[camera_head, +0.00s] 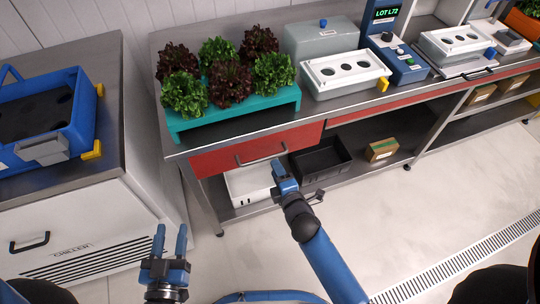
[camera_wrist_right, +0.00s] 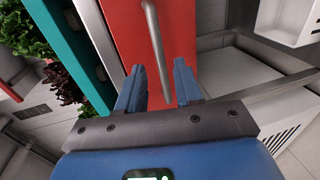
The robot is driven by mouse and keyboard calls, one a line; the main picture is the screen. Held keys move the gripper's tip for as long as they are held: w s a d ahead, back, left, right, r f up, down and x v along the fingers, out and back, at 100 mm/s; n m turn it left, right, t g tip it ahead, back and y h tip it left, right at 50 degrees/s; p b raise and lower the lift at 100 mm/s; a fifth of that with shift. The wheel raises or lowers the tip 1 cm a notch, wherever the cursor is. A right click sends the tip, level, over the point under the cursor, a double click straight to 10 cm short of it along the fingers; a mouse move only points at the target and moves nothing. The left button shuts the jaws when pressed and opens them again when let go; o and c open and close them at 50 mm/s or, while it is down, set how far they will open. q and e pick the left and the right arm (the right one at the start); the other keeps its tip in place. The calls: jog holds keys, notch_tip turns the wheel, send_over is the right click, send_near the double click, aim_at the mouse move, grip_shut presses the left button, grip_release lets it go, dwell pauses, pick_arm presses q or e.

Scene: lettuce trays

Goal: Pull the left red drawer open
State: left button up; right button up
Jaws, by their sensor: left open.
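The left red drawer (camera_head: 215,160) sits under the left end of the steel bench, its front looking flush with the bench. Its grey bar handle (camera_head: 260,153) runs across the front. My right gripper (camera_head: 281,167) is at the handle's right end. In the right wrist view the right gripper (camera_wrist_right: 159,70) is open, and the handle (camera_wrist_right: 156,45) runs lengthwise ahead, its lower end showing between the two fingers. I cannot tell whether they touch it. My left gripper (camera_head: 172,240) is open and empty, beside the white cabinet at the lower left.
A teal tray (camera_head: 235,118) with several lettuces stands on the bench above the drawer. A white bin (camera_head: 248,188) and a black crate (camera_head: 320,160) stand on the shelf below. The white cabinet (camera_head: 90,225) bounds the left side. The floor in front is clear.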

aim_at(270, 156)
jog(key=x, duration=0.7)
jog(key=shift+r, duration=0.1)
jog(key=shift+c, duration=0.5)
grip_shut()
